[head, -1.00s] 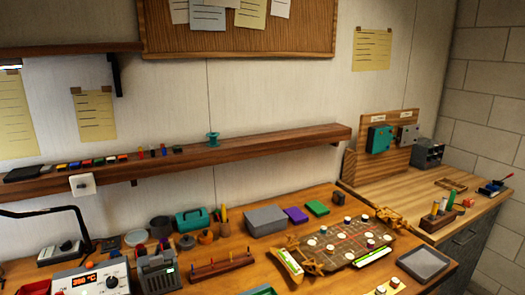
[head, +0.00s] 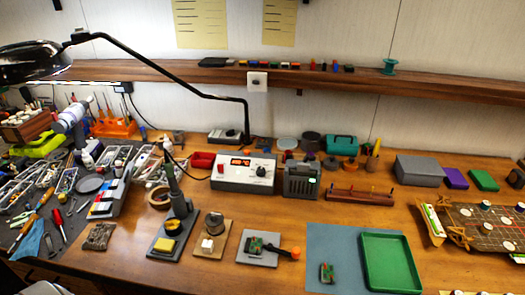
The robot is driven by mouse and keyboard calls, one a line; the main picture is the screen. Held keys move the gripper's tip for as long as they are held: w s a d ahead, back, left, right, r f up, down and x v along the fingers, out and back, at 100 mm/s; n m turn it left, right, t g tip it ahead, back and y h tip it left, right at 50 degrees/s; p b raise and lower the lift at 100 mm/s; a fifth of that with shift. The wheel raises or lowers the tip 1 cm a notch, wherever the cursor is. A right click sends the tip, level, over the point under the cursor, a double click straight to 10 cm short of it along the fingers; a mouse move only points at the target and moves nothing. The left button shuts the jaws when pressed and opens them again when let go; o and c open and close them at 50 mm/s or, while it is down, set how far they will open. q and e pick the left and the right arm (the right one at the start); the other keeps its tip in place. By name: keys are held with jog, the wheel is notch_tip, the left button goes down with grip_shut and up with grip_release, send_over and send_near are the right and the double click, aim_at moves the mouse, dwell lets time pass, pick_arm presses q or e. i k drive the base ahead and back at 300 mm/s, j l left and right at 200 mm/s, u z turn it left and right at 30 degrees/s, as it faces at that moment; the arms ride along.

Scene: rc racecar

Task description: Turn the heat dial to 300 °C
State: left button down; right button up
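The soldering station (head: 244,178) is a white and grey box in the middle of the bench, in the head view. Its front has a lit orange display (head: 240,162); the digits are too small to read surely. The heat dial (head: 261,171) is a dark round knob on the front panel, right of the display. Its pointer setting cannot be made out. Nothing touches the dial. Neither of my grippers is in view.
A soldering iron in its stand (head: 175,225) is in front left of the station. A dark grey boxy unit (head: 301,180) stands close on its right. A lamp arm (head: 170,62) arches above. A green tray (head: 389,262) lies front right.

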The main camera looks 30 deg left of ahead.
aim_at(261, 172)
jog(key=u, duration=1.1)
jog(key=j, duration=0.35)
